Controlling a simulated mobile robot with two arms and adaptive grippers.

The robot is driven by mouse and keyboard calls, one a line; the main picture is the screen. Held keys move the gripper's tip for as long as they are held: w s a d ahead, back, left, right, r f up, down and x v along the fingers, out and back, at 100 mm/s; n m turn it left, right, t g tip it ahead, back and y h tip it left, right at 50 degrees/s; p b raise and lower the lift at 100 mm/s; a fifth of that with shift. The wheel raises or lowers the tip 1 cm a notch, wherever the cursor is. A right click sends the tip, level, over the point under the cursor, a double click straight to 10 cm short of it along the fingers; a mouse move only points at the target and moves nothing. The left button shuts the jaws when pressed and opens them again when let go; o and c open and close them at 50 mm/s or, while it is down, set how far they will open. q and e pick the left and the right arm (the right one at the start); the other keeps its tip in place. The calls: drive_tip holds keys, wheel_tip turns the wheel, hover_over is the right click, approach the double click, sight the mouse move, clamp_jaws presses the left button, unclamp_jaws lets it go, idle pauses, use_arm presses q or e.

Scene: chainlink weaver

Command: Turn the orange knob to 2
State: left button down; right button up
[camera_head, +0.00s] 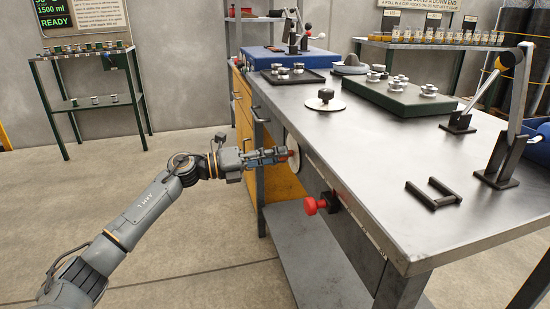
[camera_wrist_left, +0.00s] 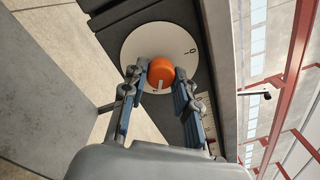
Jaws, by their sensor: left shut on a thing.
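The orange knob (camera_wrist_left: 160,71) sits at the middle of a round white dial plate (camera_wrist_left: 186,30) on the workbench's side. In the left wrist view the knob carries a pale mark on its near side, and a dark numeral shows near the plate's edge. My left gripper (camera_wrist_left: 161,82) is shut on the knob, one finger on each side. In the head view my left gripper (camera_head: 285,155) reaches the white plate (camera_head: 294,155) from the left and mostly hides the knob. The right gripper is not in view.
The metal workbench (camera_head: 330,130) carries a green tray (camera_head: 375,98), a black knob on a white disc (camera_head: 326,98) and a black U-shaped handle (camera_head: 433,193). A red knob (camera_head: 312,206) sticks out of the bench side near my gripper.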

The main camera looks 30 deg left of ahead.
use_arm(q)
drive_tip(key=shift+f, duration=0.1)
drive_tip(key=c, duration=1)
unclamp_jaws()
drive_tip(key=v, duration=1.2)
drive_tip(key=shift+d, duration=0.15)
